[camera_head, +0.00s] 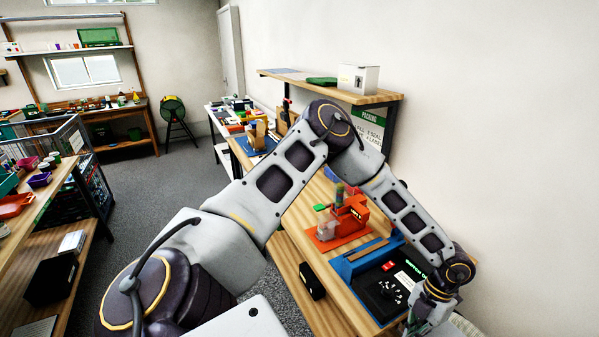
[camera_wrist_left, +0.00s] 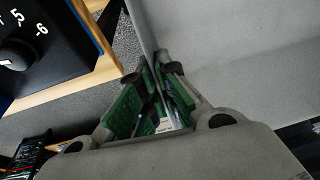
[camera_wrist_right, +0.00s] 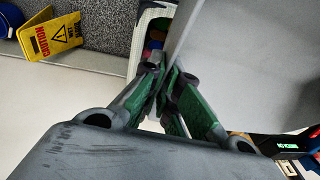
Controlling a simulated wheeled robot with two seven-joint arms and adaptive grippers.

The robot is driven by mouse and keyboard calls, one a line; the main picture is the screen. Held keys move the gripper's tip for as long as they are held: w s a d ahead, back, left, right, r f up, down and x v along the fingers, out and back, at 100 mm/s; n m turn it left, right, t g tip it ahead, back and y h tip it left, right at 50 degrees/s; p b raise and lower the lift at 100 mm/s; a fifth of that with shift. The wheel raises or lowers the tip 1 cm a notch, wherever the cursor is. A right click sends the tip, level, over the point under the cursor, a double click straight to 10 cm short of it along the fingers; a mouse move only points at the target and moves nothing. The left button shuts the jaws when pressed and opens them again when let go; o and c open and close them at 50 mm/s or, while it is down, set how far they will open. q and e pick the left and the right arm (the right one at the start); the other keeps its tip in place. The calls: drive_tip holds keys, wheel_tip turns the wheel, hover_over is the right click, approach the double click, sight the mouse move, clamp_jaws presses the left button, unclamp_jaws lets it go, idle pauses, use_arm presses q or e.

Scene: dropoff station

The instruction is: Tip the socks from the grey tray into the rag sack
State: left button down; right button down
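A grey panel, apparently the wall of the grey tray, fills the upper right of the left wrist view (camera_wrist_left: 235,50) and of the right wrist view (camera_wrist_right: 260,60). My left gripper (camera_wrist_left: 163,95) has its green-padded fingers on both sides of the panel's edge, closed on it. In the head view my left gripper (camera_head: 430,305) is at the lower right, beyond the bench's near end. My right gripper (camera_wrist_right: 170,85) also has its green fingers closed on the panel's edge; it is not made out in the head view. No socks show, and I cannot identify the rag sack.
A bench (camera_head: 300,215) carries an orange fixture (camera_head: 343,222) and a black dial box (camera_head: 385,290) in a blue frame, beside the left forearm. A white openwork container (camera_wrist_right: 147,22) with coloured contents and a yellow caution sign (camera_wrist_right: 50,37) are near the right gripper. Grey floor lies left.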

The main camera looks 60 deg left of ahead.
use_arm(q)
drive_tip(key=shift+a, duration=0.1)
use_arm(e)
drive_tip(key=shift+s, duration=0.1)
use_arm(q)
drive_tip(key=shift+f+t, duration=0.15)
drive_tip(key=shift+t, duration=0.75)
use_arm(e)
drive_tip(key=shift+r+t, duration=0.15)
drive_tip(key=shift+t, duration=0.85)
use_arm(q)
drive_tip(key=shift+f+t, duration=0.1)
drive_tip(key=shift+t, duration=0.4)
use_arm(e)
drive_tip(key=shift+d+t+h, duration=0.1)
drive_tip(key=shift+t+h, duration=0.2)
drive_tip(key=shift+t, duration=0.1)
drive_tip(key=shift+r, duration=0.1)
drive_tip(key=shift+r, duration=0.15)
